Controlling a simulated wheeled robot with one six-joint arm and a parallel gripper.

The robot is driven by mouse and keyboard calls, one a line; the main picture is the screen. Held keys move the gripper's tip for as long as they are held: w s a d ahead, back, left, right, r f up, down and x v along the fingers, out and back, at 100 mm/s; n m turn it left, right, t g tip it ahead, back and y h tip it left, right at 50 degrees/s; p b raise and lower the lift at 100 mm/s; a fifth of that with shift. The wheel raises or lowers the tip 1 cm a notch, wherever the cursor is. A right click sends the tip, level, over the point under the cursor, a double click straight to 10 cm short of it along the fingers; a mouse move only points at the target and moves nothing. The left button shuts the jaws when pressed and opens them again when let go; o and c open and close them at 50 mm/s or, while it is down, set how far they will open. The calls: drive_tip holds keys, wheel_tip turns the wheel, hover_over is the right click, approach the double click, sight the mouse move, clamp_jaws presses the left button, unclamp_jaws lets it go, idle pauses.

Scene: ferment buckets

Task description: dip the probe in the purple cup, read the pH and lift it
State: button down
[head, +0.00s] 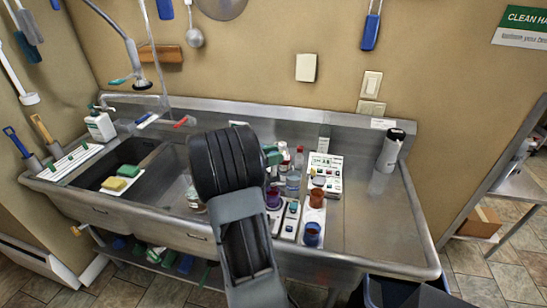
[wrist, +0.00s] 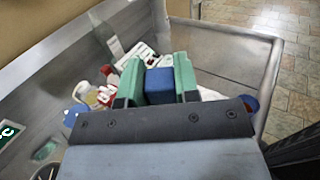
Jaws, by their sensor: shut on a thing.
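My gripper shows green fingers in the wrist view (wrist: 159,72), shut on a blue block that looks like the handle of the probe (wrist: 159,88). In the head view the gripper (head: 272,156) is mostly hidden behind my dark arm, with only a bit of green showing. The purple cup (head: 273,200) stands on the sink's right drainboard, just below the gripper in the picture and partly covered by my arm. The probe's tip is hidden, so I cannot tell whether it is in a cup. A white pH meter panel (head: 325,170) stands to the right; its reading is too small to tell.
A red-orange cup (head: 316,198) and a blue cup (head: 311,235) stand right of the purple cup. Several bottles (head: 293,180) crowd behind it. A dark-capped canister (head: 390,150) stands at the back right. The right drainboard (head: 375,225) is clear.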

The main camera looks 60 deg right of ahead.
drive_tip(key=shift+r, duration=0.25)
drive_tip(key=c, duration=1.1)
unclamp_jaws()
drive_tip(key=shift+o, duration=1.3)
drive_tip(key=shift+w+a+f+b, duration=0.1)
drive_tip(key=shift+w+a+b, duration=0.2)
drive_tip(key=shift+a+b, duration=0.1)
drive_tip(key=b+v, duration=0.2)
drive_tip(key=v, duration=1.1)
